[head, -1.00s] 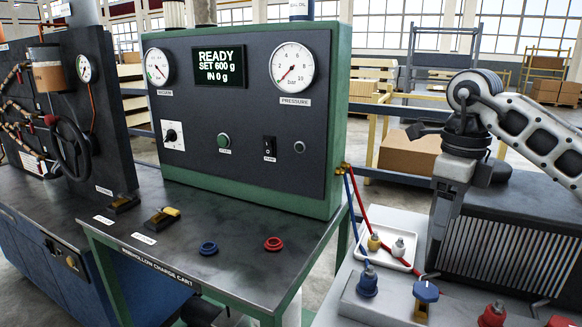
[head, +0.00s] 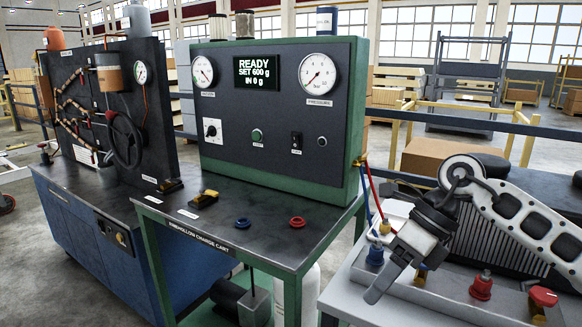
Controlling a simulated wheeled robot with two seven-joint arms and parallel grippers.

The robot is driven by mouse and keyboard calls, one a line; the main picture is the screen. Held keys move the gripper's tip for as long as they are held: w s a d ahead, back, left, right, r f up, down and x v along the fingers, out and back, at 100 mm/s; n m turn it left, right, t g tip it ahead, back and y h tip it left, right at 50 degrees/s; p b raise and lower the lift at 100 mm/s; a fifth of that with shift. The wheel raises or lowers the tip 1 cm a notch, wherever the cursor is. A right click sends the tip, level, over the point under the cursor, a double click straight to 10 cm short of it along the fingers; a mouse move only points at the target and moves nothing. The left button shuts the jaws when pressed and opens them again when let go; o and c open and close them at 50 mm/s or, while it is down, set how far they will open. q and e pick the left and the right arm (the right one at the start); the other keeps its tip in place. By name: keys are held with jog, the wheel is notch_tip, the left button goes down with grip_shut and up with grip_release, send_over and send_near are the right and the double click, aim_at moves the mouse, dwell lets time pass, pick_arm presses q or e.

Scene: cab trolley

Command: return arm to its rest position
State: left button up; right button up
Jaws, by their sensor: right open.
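My right arm (head: 530,215) comes in from the right edge. Its right gripper (head: 398,285) hangs tilted down and to the left, in front of the grey unit with fins. The jaws are apart, and I see nothing held between them. The gripper covers part of the unit's top and its fittings. A blue fitting (head: 375,256) shows just left of the gripper, and a red knob (head: 481,288) is to its right. My left gripper is not in view.
The green charge cart (head: 270,110) shows "READY SET 600 g IN 0 g". A blue ring (head: 242,223) and a red ring (head: 297,222) lie on its top. Blue and red hoses run from its right side. A board with a black handwheel (head: 124,140) stands at left.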

jog(key=s+a+r+m+t+y, duration=0.1)
jog(key=s+a+m+t+y, duration=0.4)
jog(key=a+m+y, duration=0.75)
jog(key=d+f+m+t+h, duration=0.45)
jog(key=f+m+t, duration=0.2)
jog(key=m, duration=0.55)
jog(key=d+f+m+t+h, duration=0.3)
jog(key=f+m+t+h, duration=0.35)
jog(key=m, duration=0.55)
jog(key=s+d+f+m+g+h, duration=0.4)
jog(key=s+f+m+g, duration=0.2)
jog(key=s+f, duration=0.6)
jog(key=shift+d+f+m, duration=0.2)
jog(key=shift+f+m, duration=0.55)
jog(key=shift+h, duration=0.25)
